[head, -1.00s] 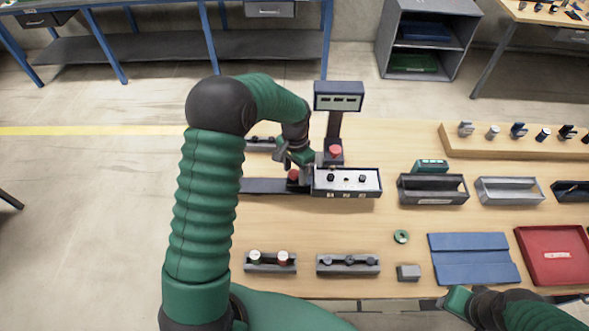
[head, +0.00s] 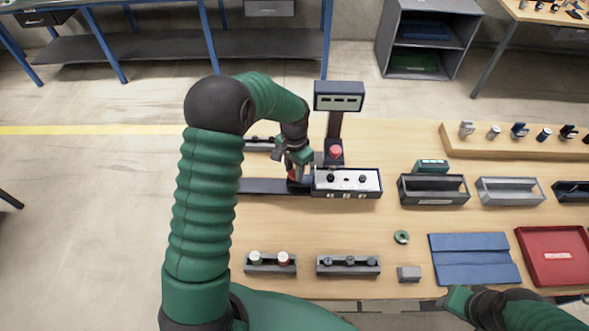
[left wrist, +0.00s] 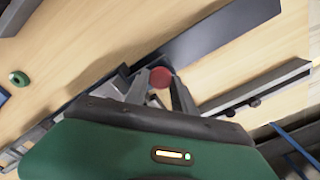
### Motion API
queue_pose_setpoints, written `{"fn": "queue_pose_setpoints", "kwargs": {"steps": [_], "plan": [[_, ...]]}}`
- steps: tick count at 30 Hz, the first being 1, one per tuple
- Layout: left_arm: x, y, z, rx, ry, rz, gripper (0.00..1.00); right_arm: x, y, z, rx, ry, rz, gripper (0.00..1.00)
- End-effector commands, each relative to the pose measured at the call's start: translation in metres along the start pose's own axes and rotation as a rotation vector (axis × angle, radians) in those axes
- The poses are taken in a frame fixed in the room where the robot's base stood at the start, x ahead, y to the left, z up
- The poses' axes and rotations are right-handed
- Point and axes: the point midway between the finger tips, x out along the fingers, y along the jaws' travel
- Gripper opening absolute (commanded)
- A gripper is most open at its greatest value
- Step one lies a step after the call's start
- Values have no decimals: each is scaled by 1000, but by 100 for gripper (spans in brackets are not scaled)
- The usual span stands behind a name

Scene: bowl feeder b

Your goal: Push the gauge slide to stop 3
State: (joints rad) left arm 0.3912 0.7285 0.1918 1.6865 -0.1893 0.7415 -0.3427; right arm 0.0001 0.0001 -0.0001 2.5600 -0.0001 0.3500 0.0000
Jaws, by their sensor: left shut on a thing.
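The gauge is a long dark rail (head: 262,186) with a white-topped housing (head: 347,180) at its right end. Small marks sit on the housing's front, too small to read. The slide's red knob (head: 292,178) is just left of the housing, mostly hidden by my left gripper (head: 298,179). In the left wrist view the red knob (left wrist: 161,77) sits between the fingertips of my left gripper (left wrist: 158,88), which is shut on it. My right arm shows at the bottom right; the state of its gripper (head: 456,301) is unclear.
A post with a display (head: 339,97) and a red button (head: 336,152) stands behind the housing. Open bins (head: 433,198) stand to the right. Two small racks (head: 270,263), a green ring (head: 401,237) and a blue tray (head: 475,272) lie nearer. Bare table lies between.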

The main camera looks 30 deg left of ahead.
Motion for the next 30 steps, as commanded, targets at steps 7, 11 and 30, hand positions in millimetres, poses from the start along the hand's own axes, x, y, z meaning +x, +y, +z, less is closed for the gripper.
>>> {"fn": "queue_pose_setpoints", "kwargs": {"steps": [7, 11, 30], "plan": [[2, 2, 3, 1, -9, 5, 0, 0, 0, 0, 0, 0, 0, 36], [3, 2, 3, 1, -9, 5, 0, 0, 0, 0, 0, 0, 0, 36], [0, -47, 54, -8, -13, 8, 0, -16, 0, -4, 0, 0, 0, 36]]}}
